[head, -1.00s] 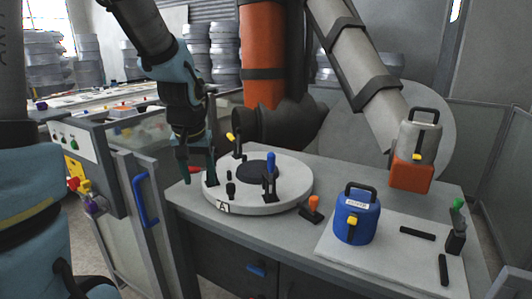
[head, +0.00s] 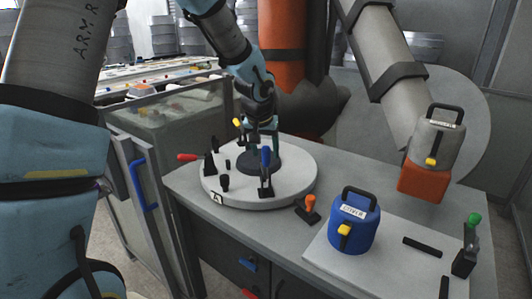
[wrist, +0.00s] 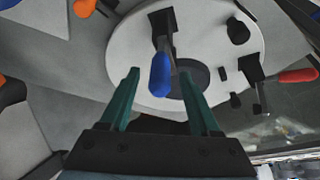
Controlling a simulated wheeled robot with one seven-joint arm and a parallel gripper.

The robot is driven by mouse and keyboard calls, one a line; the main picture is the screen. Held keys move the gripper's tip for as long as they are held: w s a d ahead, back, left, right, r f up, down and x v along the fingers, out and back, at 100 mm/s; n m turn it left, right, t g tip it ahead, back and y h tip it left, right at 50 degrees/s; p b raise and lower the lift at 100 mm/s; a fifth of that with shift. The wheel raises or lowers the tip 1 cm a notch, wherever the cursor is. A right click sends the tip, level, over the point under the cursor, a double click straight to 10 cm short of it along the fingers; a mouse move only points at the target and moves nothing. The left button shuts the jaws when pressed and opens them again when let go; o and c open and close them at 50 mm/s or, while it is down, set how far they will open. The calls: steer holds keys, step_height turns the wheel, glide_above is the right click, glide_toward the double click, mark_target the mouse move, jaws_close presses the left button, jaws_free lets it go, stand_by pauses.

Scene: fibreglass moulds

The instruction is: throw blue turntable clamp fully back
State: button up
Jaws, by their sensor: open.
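The blue turntable clamp (head: 265,160) stands on the front part of the round white turntable (head: 232,196), its blue handle upright. My gripper (head: 262,131) is over the turntable, just behind and above that handle in the head view. In the wrist view my gripper (wrist: 159,74) is open, with the blue handle (wrist: 160,75) showing between the two teal fingers. Whether the fingers touch it or are level with it I cannot tell. A dark disc (head: 262,164) lies in the turntable's middle.
A red-handled clamp (head: 188,157) sits at the turntable's left and a yellow-handled clamp (head: 238,123) at its back.

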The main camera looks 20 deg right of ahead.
steer(key=shift+x, duration=1.15)
jaws_close()
stand_by(0.6)
